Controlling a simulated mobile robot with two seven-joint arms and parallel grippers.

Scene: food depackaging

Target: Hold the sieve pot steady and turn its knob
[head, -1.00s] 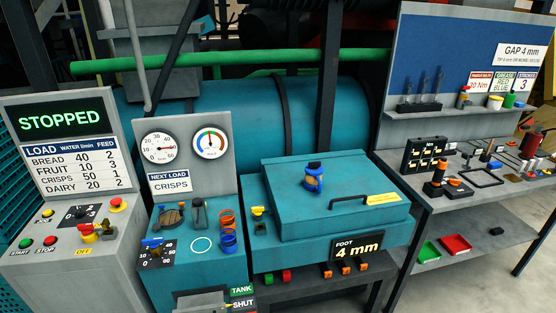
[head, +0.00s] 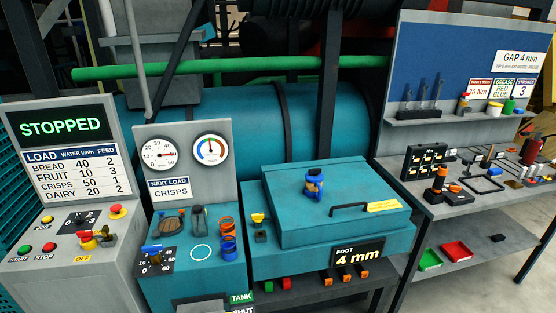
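A small blue pot (head: 314,187) with a tan patch on its side and a knob-like top (head: 314,172) stands on the closed teal lid (head: 350,218), behind the black handle. It appears upright. It may be the sieve pot, but I cannot tell for sure, and nothing here is labelled as one. Neither of my grippers shows in the head view, and nothing is seen holding the blue pot.
The far-left screen (head: 61,126) reads STOPPED. A grey workbench (head: 470,200) with tools stands at right.

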